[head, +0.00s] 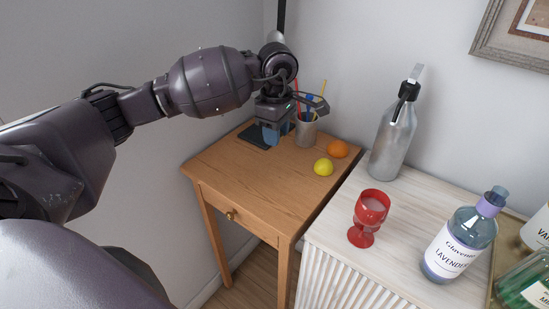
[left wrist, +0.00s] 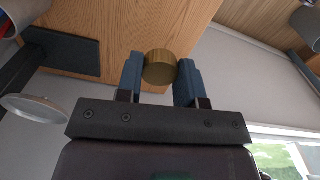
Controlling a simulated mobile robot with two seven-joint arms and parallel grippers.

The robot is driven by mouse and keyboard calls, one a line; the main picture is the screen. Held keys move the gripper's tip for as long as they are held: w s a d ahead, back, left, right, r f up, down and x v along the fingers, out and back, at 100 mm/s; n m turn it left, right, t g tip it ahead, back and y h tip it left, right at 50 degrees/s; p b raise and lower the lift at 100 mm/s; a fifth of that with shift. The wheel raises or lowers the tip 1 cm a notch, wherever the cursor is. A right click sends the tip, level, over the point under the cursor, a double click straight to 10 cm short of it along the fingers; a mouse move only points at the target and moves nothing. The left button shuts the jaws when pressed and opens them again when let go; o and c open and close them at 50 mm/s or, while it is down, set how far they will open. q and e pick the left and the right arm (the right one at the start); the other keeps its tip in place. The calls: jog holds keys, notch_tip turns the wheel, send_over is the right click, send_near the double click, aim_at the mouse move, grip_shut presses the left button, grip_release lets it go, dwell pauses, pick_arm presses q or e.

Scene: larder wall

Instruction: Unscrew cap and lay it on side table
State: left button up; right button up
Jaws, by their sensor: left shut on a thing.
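My left gripper (head: 273,132) is over the back part of the wooden side table (head: 240,180). In the left wrist view its blue fingers (left wrist: 160,80) are shut on a round brass-coloured cap (left wrist: 160,67), with the table's wood (left wrist: 150,25) behind it. The cap is hidden in the head view, and I cannot tell whether it touches the table. A lavender bottle (head: 452,247) with a purple collar and a clear bluish top stands on the pale cabinet at right. A grey bottle (head: 392,140) with a dark-and-grey top stands behind. My right gripper is not in view.
A dark flat pad (head: 255,137) and a grey cup of pencils (head: 306,132) are close to the gripper. A lemon (head: 323,167) and an orange (head: 338,149) lie by the table's right edge. A red goblet (head: 368,216) stands on the cabinet. The table's front is clear.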

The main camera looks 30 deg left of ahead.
pick_arm(q)
jog(key=a+n, duration=0.2)
jog(key=n, duration=0.3)
notch_tip(320, 180, up, 4)
jog(key=f+n+b, duration=0.1)
jog(key=n, duration=2.8)
send_over(256, 173)
jog(key=shift+n, duration=0.3)
notch_tip(256, 173, down, 14)
jog(key=shift+w+r+b, duration=0.1)
jog(key=shift+b, duration=0.6)
notch_tip(256, 173, down, 5)
jog(key=shift+f+b, duration=0.15)
jog(key=shift+b, duration=0.15)
jog(key=shift+f, duration=0.15)
jog(key=shift+f, duration=0.15)
